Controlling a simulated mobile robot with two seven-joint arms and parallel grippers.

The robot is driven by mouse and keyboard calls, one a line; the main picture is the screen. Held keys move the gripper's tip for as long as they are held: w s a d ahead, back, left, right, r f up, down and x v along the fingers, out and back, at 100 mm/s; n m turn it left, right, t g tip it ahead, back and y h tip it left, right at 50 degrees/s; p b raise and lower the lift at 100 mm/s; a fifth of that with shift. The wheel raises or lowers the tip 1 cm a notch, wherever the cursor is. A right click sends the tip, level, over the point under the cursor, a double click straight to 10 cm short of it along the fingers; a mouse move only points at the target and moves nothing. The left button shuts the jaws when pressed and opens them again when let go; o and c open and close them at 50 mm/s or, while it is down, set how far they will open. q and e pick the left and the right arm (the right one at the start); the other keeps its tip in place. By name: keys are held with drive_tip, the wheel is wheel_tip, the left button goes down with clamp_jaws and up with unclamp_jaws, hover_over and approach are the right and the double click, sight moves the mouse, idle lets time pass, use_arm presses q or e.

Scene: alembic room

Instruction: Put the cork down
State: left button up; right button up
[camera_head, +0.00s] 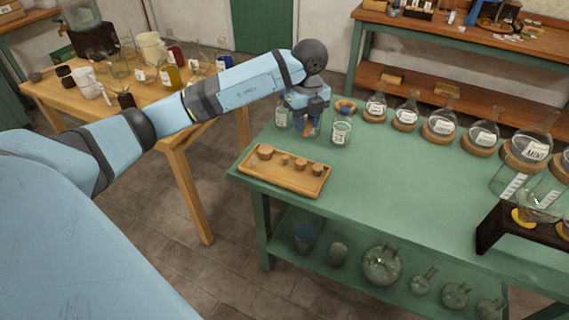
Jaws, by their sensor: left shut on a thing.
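My left arm reaches in from the left over the far left corner of the green table (400,200). My left gripper (309,118) points down there, among small glass jars, and is shut on the cork. The cork is mostly hidden by the fingers and too small to make out clearly. A wooden tray (255,182) lies nearer, at the table's left edge. Several corks of differing size stand in a row on it, the largest cork (265,152) at the left end. The gripper is beyond the tray, apart from it. My right gripper is not in view.
Labelled jars (341,131) stand close to the gripper. An empty cork ring (346,106) and several flasks on cork rings (439,124) line the table's back edge. A dark rack (515,232) stands at the right. The table's middle is clear. A wooden table (128,120) with glassware is at left.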

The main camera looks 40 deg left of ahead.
use_arm(q)
drive_tip(key=shift+a+n, duration=0.15)
drive_tip(key=shift+n, duration=0.45)
drive_tip(key=shift+w+f, duration=0.1)
drive_tip(key=shift+n, duration=0.3)
wheel_tip(320, 180, down, 20)
drive_tip(key=shift+a+r, duration=0.1)
drive_tip(key=shift+r, duration=0.1)
drive_tip(key=shift+b, duration=0.3)
drive_tip(key=shift+f, duration=0.15)
drive_tip(key=o, duration=1)
